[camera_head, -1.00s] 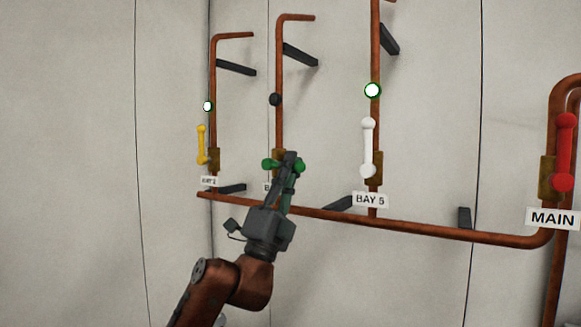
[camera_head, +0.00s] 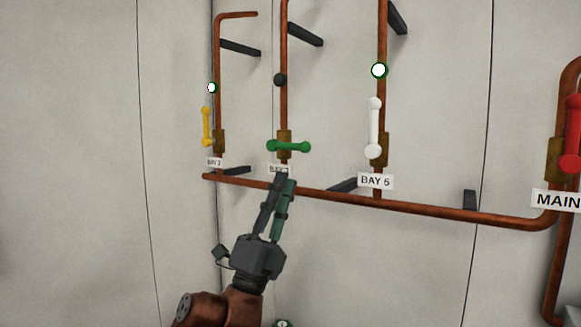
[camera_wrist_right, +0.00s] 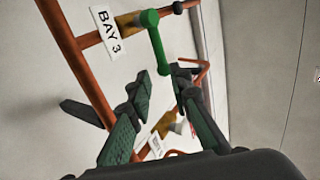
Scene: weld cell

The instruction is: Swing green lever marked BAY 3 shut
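The green lever (camera_head: 289,146) lies about level, crossways to its upright copper pipe, in the head view. It also shows in the right wrist view (camera_wrist_right: 157,45), beside the BAY 3 label (camera_wrist_right: 105,30). In the head view that label (camera_head: 277,169) is small and partly covered by my fingertips. My right gripper (camera_head: 284,180) appears just below the lever, apart from it. In the right wrist view its two fingers (camera_wrist_right: 160,80) stand apart with nothing held between them. My left gripper is not in view.
A yellow lever (camera_head: 206,126) stands upright to the left, a white lever (camera_head: 374,127) to the right above BAY 5, and a red lever (camera_head: 573,132) by MAIN. The lamp (camera_head: 280,80) above the green lever is dark. A copper pipe (camera_head: 420,213) runs along below.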

